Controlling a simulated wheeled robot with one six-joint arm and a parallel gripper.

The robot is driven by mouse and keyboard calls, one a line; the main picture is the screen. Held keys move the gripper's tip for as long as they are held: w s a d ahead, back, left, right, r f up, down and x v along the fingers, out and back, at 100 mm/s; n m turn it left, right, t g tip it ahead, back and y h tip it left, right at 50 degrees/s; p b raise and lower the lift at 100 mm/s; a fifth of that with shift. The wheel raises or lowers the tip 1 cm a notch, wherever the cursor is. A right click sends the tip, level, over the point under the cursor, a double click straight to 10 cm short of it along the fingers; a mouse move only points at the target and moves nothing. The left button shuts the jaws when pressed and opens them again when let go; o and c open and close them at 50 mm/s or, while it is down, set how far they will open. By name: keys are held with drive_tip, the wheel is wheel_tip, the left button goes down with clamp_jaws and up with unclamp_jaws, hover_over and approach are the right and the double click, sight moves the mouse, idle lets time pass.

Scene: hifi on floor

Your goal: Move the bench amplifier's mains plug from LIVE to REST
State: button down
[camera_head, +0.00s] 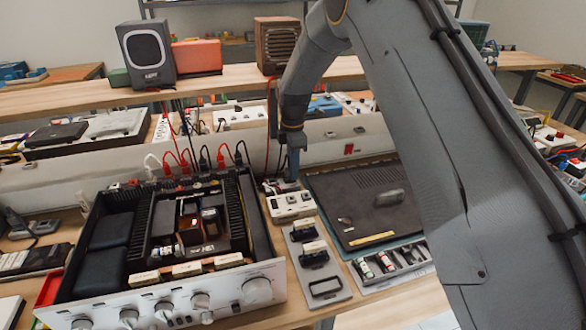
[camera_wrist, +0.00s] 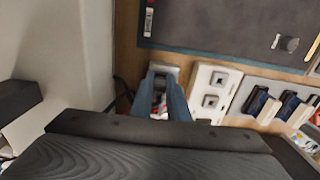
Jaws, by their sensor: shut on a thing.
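I cannot tell whether the plug is seated or clear of a socket. The block also shows in the wrist view (camera_wrist: 203,105), with two square outlets. The open-topped amplifier (camera_head: 265,290) stands at left. I cannot read any LIVE or REST label.
A grey rack (camera_head: 324,291) with dark, pale-topped pieces stands in front of the block. A dark mat (camera_head: 350,215) and a parts tray (camera_head: 405,275) lie to the right.

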drive_tip(key=c, duration=1.6)
unclamp_jaws()
wheel_tip(320, 180, up, 8)
drive_tip(key=shift+f+b, duration=0.1)
drive_tip(key=shift+b, duration=1)
drive_tip(key=shift+r+p, duration=1.35)
drive_tip(key=shift+r, duration=1.2)
drive_tip(key=s+d+f+m, duration=0.1)
drive_tip(key=s+d+m, duration=0.5)
drive_tip(key=s, duration=0.5)
drive_tip(key=s+d+f+m+t, duration=0.1)
drive_tip(key=s+d+m, duration=0.5)
drive_tip(key=s, duration=0.5)
drive_tip(key=s+d+f+m, duration=0.2)
drive_tip(key=s+d+m, duration=0.4)
drive_tip(key=s+m, duration=0.3)
drive_tip(key=shift+s+d+f, duration=0.1)
drive_tip(key=shift+s+d, duration=0.1)
drive_tip(key=shift+s, duration=0.35)
drive_tip(key=shift+s+d, duration=0.2)
drive_tip(key=shift+s, duration=0.35)
